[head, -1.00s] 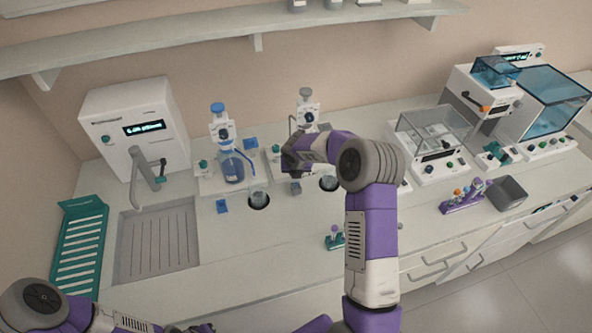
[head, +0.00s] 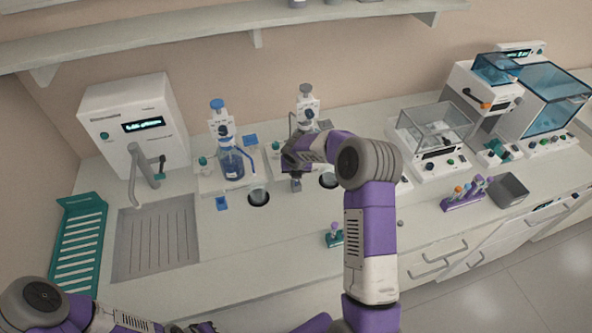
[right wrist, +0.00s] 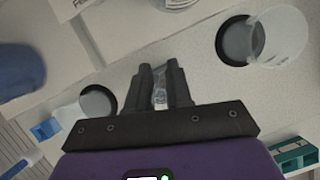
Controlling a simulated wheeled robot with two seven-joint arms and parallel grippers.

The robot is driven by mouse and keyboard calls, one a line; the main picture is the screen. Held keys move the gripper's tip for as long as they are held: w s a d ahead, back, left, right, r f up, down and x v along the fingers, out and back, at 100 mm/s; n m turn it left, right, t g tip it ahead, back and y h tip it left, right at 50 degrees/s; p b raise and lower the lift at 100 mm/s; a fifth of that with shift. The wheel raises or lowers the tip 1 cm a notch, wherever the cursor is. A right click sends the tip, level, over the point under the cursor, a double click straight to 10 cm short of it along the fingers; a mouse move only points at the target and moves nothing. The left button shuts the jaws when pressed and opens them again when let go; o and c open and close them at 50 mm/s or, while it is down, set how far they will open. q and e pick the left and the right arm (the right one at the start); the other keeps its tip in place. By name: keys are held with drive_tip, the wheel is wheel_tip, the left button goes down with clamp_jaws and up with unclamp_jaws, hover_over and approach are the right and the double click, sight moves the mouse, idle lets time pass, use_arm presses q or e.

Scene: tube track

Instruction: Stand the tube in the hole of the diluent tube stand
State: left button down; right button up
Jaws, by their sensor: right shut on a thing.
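My right gripper (right wrist: 159,70) is shut on a small clear tube (right wrist: 160,97), which shows between the fingers in the right wrist view. In the head view this gripper (head: 289,160) is in front of the grey-topped dispenser (head: 306,105), and the tube cannot be made out. A small grey block (head: 296,186), perhaps a tube stand, is just below the gripper. A small blue stand (head: 222,203) is farther left, before the blue-capped bottle dispenser (head: 230,160). I cannot tell which stand is for diluent. My left gripper (head: 203,328) is at the bottom edge, partly cut off.
A green stand (head: 334,239) with a tube is near the front edge. A purple rack (head: 462,203) holds several tubes. A sink (head: 157,240) is at left.

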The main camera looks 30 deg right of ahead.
drive_tip(key=shift+f, duration=0.1)
drive_tip(key=o, duration=0.9)
drive_tip(key=shift+c, duration=0.2)
drive_tip(key=v, duration=0.7)
drive_tip(key=shift+r, duration=0.2)
drive_tip(key=shift+s, duration=0.1)
